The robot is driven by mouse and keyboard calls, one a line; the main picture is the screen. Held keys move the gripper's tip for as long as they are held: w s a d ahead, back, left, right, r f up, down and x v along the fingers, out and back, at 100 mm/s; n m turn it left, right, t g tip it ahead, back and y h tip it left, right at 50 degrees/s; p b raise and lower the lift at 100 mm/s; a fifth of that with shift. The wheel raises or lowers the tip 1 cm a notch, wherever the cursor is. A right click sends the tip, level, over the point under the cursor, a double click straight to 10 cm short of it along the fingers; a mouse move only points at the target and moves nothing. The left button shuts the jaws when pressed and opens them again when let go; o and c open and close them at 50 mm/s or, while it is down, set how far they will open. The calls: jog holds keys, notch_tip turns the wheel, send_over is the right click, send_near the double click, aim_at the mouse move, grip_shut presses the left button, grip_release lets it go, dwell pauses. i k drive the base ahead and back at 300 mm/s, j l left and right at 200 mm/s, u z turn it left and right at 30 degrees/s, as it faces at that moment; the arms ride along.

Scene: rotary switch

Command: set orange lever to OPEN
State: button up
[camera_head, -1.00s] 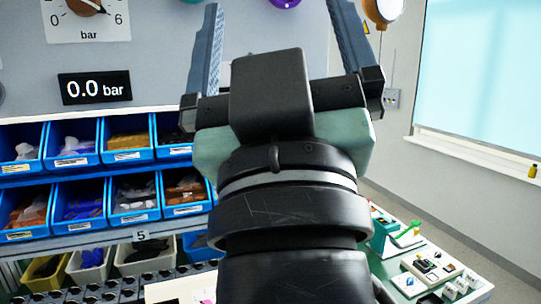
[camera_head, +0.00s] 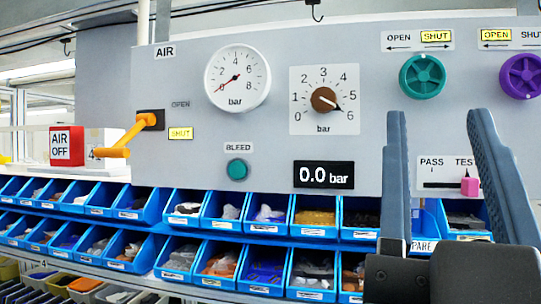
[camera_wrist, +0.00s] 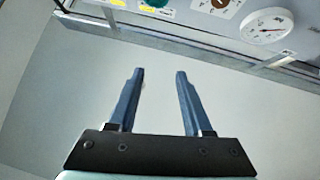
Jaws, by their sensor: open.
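The orange lever (camera_head: 130,138) is on the left part of the grey panel (camera_head: 285,105) in the head view. It slopes down and left from a dark pivot block, its handle low, near the yellow-lit SHUT label (camera_head: 180,133). The OPEN label (camera_head: 180,105) above it is unlit grey. My gripper (camera_head: 438,115) is at the right of the head view, open and empty, well to the right of the lever. In the wrist view the open jaws (camera_wrist: 157,72) have nothing between them, and the lever does not show.
The panel also bears a round gauge (camera_head: 237,78), a brown knob (camera_head: 324,99), a green BLEED button (camera_head: 238,169), teal (camera_head: 422,76) and purple (camera_head: 521,75) handwheels, a pink slider (camera_head: 469,187) and a 0.0 bar display (camera_head: 324,175). Blue bins (camera_head: 180,260) line the shelves below.

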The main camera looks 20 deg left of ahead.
aim_at(117, 150)
jog(key=u, duration=1.3)
jog(key=i+j+z, duration=0.35)
jog(key=j, duration=0.15)
jog(key=i+j, duration=0.1)
jog(key=i, duration=0.45)
